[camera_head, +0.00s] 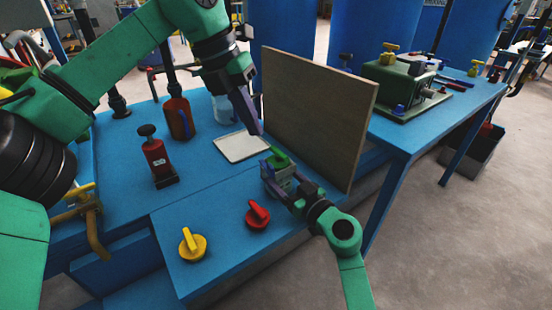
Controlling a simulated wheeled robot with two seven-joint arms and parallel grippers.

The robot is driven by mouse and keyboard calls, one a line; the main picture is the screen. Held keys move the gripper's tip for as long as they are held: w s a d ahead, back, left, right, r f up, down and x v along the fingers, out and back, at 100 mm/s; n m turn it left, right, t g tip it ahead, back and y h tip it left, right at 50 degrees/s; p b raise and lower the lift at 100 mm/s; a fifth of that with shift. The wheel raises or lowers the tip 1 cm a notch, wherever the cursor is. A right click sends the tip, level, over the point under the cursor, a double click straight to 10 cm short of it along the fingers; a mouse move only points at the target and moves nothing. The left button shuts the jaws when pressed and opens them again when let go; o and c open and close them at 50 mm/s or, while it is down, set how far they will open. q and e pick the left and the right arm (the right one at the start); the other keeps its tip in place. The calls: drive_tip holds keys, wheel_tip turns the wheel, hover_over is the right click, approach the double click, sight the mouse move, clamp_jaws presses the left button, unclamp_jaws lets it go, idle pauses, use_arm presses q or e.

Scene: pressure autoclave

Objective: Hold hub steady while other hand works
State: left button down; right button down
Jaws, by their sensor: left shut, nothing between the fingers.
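My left gripper (256,130) comes down from the upper left, with its dark fingers shut and empty. Its tips are just above the table, between a white tray and an upright board. My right gripper (283,186) reaches in from the lower right, low over the table edge. At its tip is a small grey piece with a green top (278,158), which may be the hub. The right fingers overlap this piece, so I cannot tell whether they grip it. The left fingertips are a little above the green top, apparently apart from it.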

use_arm(q)
drive_tip(key=n, duration=0.9)
drive_tip(key=d+n, duration=0.1)
drive_tip(key=n, duration=0.8)
drive_tip(key=n+t, duration=0.1)
drive_tip(key=n, duration=0.8)
drive_tip(key=shift+s+d+r, duration=0.2)
drive_tip(key=shift+s+d, duration=0.05)
drive_tip(key=shift+s, duration=0.1)
drive_tip(key=shift+f, duration=0.1)
drive_tip(key=x, duration=1)
drive_tip(key=shift+a, duration=0.15)
